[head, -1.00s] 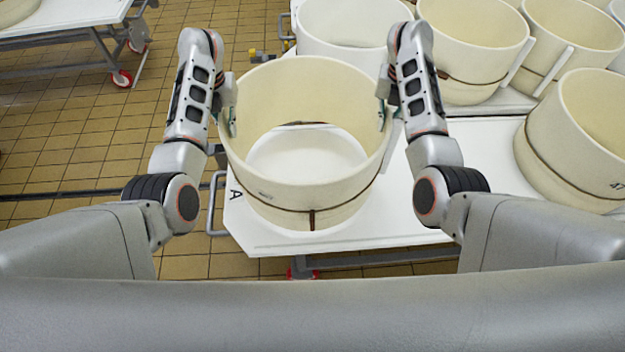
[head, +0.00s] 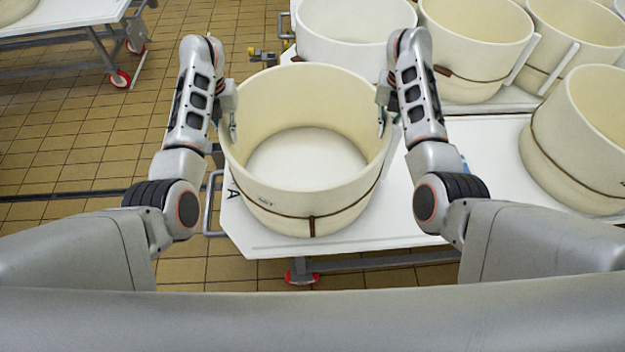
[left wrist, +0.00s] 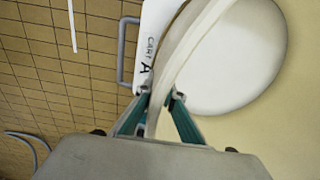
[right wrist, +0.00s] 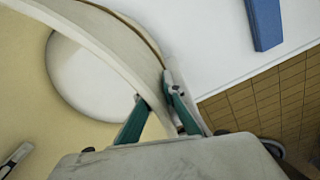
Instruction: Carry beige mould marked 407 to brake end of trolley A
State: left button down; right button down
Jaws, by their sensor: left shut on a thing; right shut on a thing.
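The beige mould (head: 305,215) is an open ring with a brown band and a small dark marking, too small to read, at its front left. It is upright over the left part of white trolley A (head: 262,243), whose letter A shows just left of it. I cannot tell whether its lower edge touches the top. My left gripper (head: 232,125) is shut on its left wall and my right gripper (head: 382,122) on its right wall. The wrist views show the wall between the left fingers (left wrist: 155,108) and the right fingers (right wrist: 160,98).
A grey handle (head: 211,203) stands at the trolley's left end, and a red castor (head: 300,274) shows below its front edge. Another beige mould (head: 570,150) is at the right. A whiter mould (head: 355,35) and several beige ones stand behind. Tiled floor lies left.

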pick_arm(q)
jog(key=c, duration=2.2)
grip_release()
pick_arm(e)
jog(key=c, duration=2.2)
grip_release()
pick_arm(q)
notch_tip(320, 180, up, 12)
jog(key=shift+f, duration=0.1)
pick_arm(e)
notch_tip(320, 180, up, 12)
